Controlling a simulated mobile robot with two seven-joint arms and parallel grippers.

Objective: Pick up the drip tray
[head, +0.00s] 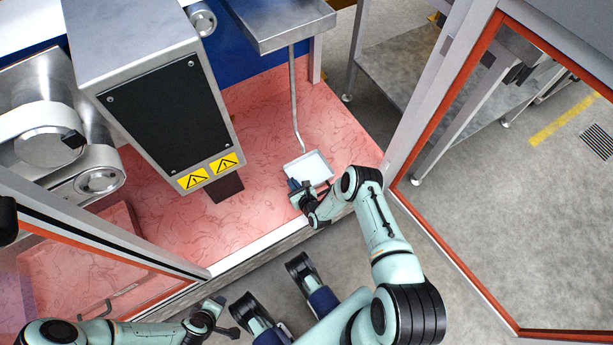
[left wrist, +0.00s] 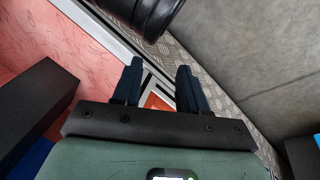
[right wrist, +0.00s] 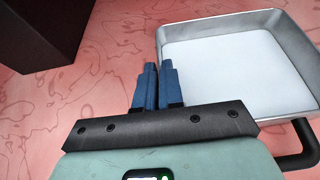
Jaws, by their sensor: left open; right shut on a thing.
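The drip tray (head: 316,155) is a shallow, light metal tray on the pink floor of the enclosure, below a thin pipe. In the right wrist view the tray (right wrist: 225,22) fills the upper right, with a pale, flat inside and a dark handle (right wrist: 302,152) at its near right corner. My right gripper (head: 294,185) is at the tray's near left side. Its blue fingers (right wrist: 158,85) are nearly together at the tray's left wall, shut on it; the exact contact is partly hidden. My left gripper (head: 230,329) is low in the head view, open and empty (left wrist: 159,85), away from the tray.
A grey machine head (head: 160,110) with warning labels hangs left of the tray. A metal trough (head: 285,25) sits above it. Open doors with orange-edged frames stand left and right (head: 440,120). A raised sill (head: 265,245) edges the pink floor in front.

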